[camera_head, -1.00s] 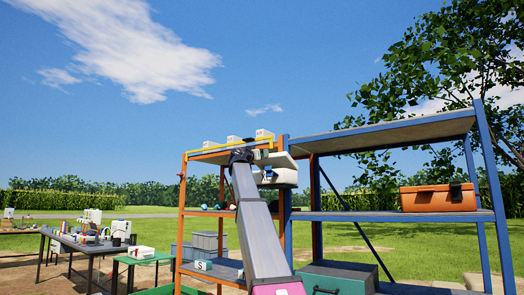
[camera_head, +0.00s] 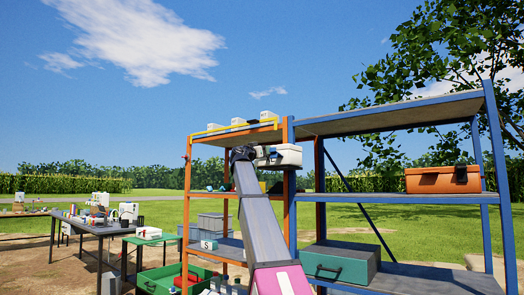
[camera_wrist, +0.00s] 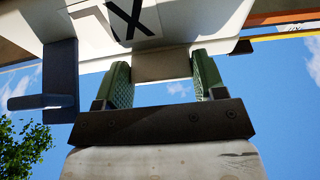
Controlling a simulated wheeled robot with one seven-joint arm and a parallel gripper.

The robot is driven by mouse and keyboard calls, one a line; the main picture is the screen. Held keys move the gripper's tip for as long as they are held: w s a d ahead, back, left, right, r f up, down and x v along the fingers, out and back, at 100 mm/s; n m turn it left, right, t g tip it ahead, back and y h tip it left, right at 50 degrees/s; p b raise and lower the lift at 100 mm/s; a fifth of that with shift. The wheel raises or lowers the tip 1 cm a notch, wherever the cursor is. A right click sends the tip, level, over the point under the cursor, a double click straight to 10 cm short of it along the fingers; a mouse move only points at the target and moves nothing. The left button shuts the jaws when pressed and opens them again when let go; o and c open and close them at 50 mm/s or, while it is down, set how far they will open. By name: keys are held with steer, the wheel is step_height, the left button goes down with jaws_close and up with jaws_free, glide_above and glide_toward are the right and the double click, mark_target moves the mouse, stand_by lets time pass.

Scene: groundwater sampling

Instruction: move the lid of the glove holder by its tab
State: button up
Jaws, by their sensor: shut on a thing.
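The white glove holder (camera_head: 287,155) is at the upper part of the orange rack, beside the blue rack's post. In the wrist view its pale body (camera_wrist: 190,20) fills the top and bears a black X mark. A tan-grey tab (camera_wrist: 161,66) sticks out from it between the green pads of my gripper (camera_wrist: 160,78). My gripper is shut on this tab. In the head view my gripper (camera_head: 262,153) is small and partly hidden by my wrist at the holder's left. I cannot make out the seam between lid and body.
The orange rack's top shelf (camera_head: 236,133) with white boxes and a yellow rail is close above. An orange case (camera_head: 443,180) and a green case (camera_head: 341,263) stand on the blue rack. A dark bracket (camera_wrist: 50,85) hangs left of the tab.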

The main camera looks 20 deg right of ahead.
steer(key=shift+f, duration=0.4)
steer(key=o, duration=1.2)
steer(key=shift+o, duration=0.4)
steer(key=shift+r, duration=0.1)
steer(key=v, duration=1)
steer(key=shift+s+a, duration=0.25)
